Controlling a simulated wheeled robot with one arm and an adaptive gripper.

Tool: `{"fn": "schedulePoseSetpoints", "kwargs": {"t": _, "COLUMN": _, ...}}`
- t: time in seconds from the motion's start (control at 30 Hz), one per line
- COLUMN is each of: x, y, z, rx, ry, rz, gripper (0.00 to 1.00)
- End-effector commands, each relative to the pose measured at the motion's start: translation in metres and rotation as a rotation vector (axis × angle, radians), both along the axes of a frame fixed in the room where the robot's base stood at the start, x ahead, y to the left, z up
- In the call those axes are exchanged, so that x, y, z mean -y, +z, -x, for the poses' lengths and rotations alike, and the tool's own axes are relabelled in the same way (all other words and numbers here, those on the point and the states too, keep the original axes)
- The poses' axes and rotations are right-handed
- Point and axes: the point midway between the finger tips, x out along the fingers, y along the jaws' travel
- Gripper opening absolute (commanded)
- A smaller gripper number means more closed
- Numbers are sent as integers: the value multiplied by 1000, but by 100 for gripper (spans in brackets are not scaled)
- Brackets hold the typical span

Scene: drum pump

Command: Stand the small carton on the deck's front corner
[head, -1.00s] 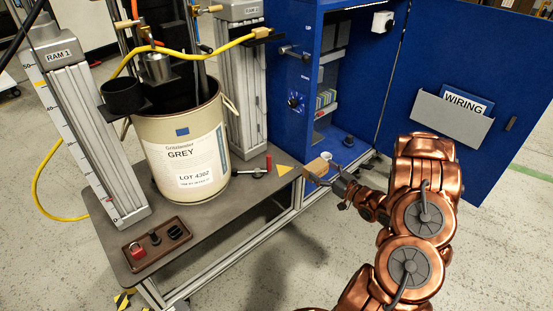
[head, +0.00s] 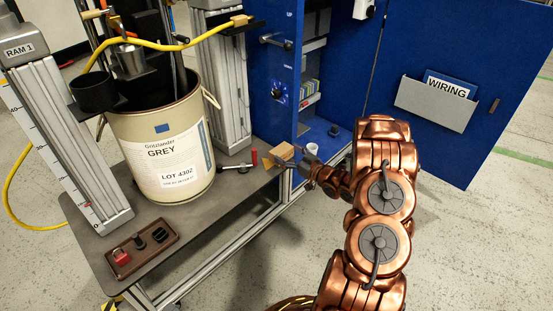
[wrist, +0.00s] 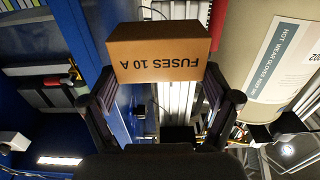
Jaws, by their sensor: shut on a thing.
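The small carton (head: 281,152) is tan. In the wrist view the carton (wrist: 157,52) reads "FUSES 10 A" upside down. My gripper (head: 296,161) is shut on it, with one dark finger at each side of the carton in the wrist view (wrist: 158,90). The grey deck (head: 225,208) carries the pail.
A cream pail (head: 165,150) marked GREY stands on the deck. A brown tray (head: 142,257) with small items is at the near left. The open blue cabinet (head: 270,75) stands behind, with a white cup (head: 312,148) low inside.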

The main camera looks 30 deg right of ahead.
Motion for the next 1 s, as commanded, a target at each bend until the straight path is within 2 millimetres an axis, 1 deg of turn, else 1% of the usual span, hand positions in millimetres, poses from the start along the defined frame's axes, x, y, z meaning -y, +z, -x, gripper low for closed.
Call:
{"fn": "schedulePoseSetpoints", "kwargs": {"t": 0.03, "x": -4, "y": -3, "z": -10, "rx": 1, "ry": 4, "rz": 2, "gripper": 50}}
{"fn": "schedulePoseSetpoints", "kwargs": {"t": 0.2, "x": -9, "y": -5, "z": -32, "rx": -1, "ry": 1, "rz": 1, "gripper": 50}}
{"fn": "schedulePoseSetpoints", "kwargs": {"t": 0.5, "x": -14, "y": -6, "z": -49, "rx": 0, "ry": 1, "rz": 0, "gripper": 50}}
{"fn": "schedulePoseSetpoints", "kwargs": {"t": 0.63, "x": -13, "y": -28, "z": -48, "rx": -3, "ry": -1, "rz": -4, "gripper": 50}}
{"fn": "schedulePoseSetpoints", "kwargs": {"t": 0.73, "x": -13, "y": -40, "z": -48, "rx": -2, "ry": -1, "rz": -3, "gripper": 50}}
{"fn": "schedulePoseSetpoints", "kwargs": {"t": 1.0, "x": -13, "y": -40, "z": -49, "rx": 0, "ry": -1, "rz": 0, "gripper": 50}}
